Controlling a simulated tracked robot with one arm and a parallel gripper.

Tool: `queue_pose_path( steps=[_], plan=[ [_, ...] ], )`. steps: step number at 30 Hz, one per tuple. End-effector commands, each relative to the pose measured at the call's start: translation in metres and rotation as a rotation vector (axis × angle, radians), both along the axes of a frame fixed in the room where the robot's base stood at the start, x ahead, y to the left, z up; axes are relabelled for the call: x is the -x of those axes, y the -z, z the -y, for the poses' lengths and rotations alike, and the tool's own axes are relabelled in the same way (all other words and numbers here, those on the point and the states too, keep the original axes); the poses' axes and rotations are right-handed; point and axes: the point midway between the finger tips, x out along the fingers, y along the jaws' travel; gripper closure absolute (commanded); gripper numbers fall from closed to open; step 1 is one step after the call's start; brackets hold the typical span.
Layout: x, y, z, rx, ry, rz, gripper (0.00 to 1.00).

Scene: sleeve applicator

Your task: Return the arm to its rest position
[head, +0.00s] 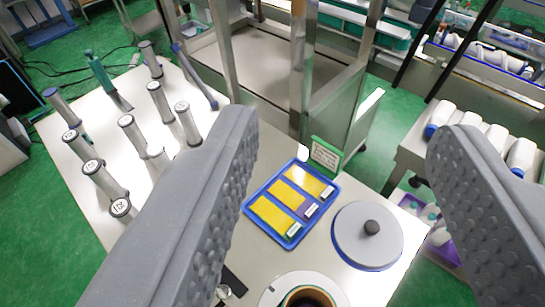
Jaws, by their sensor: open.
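My gripper (342,140) is open, with its two grey, studded fingers spread wide at the left and right of the head view. Nothing is between the fingers. They are above the table (348,207), over a blue tray and a grey lid seen between them. The rest of my arm is not in view.
The blue tray (247,206) holds yellow cards. The grey round lid (352,245) has a dark knob. Several grey cylinders (158,100) stand at the left. A round opening (308,298) is at the bottom. A metal frame (300,70) rises behind; white bottles (497,137) lie right.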

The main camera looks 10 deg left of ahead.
Motion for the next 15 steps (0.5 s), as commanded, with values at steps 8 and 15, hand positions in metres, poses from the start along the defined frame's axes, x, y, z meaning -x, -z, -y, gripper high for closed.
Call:
queue_pose_path(
  steps=[8, 15],
  plan=[
    [0.0, -0.014, 0.001, 0.0, 0.0, -0.001, 0.49],
    [0.0, -0.053, 0.001, 0.0, 0.0, -0.001, 0.49]
  ],
)
